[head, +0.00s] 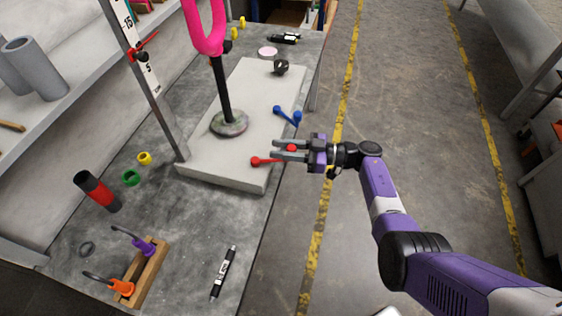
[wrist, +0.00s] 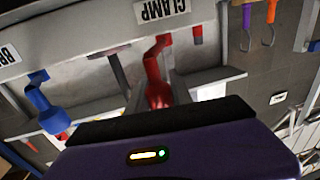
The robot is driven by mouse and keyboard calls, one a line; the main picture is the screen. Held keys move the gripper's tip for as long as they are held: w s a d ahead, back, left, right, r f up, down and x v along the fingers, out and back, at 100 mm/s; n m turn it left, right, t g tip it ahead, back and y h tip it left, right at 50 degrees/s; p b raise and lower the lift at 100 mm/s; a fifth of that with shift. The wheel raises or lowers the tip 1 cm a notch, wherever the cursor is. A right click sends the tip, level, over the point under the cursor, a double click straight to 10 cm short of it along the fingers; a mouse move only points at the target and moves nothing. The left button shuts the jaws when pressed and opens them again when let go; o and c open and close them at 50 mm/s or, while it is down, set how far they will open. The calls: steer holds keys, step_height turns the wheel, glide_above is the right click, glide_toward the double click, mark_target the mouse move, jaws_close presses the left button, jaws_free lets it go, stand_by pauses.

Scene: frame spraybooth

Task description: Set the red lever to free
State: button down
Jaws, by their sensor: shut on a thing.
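The red lever (head: 262,161) is on the right-hand side of the pale stand base (head: 225,176), near its front corner. It points out to the right, and its red end shows between the fingers of my gripper (head: 283,150). My gripper is shut on the lever from the right side. In the wrist view the red lever (wrist: 155,75) runs down from below a label reading CLAMP (wrist: 162,9). Its lower end is partly hidden by my gripper's dark body. No marking reading "free" can be made out.
A blue lever (head: 286,116) is on the same side of the base, farther back. A black post (head: 222,90) with a pink fork rises from the base. A wooden rack (head: 140,272) and a marker (head: 223,272) lie nearer. The floor to the right is clear.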

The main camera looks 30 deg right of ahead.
steer(key=n+g+b, duration=0.1)
steer(key=b, duration=0.1)
steer(key=w+n+g+y+b, duration=0.1)
steer(key=g+b, duration=0.1)
steer(key=b, duration=0.1)
steer(key=w+n+g+y+b, duration=0.1)
steer(key=b, duration=0.1)
steer(key=shift+w+d+f+g, duration=0.1)
steer(key=shift+d+f+g, duration=0.05)
steer(key=shift+d+g, duration=0.15)
steer(key=shift+w+a+r+n+b, duration=0.1)
steer(key=shift+r+n+b, duration=0.15)
steer(key=shift+b, duration=0.2)
steer(key=c, duration=1.1)
jaws_free()
steer(key=shift+f, duration=0.1)
steer(key=shift+b+v, duration=0.55)
steer(key=shift+v, duration=3.35)
steer(key=shift+f, duration=0.1)
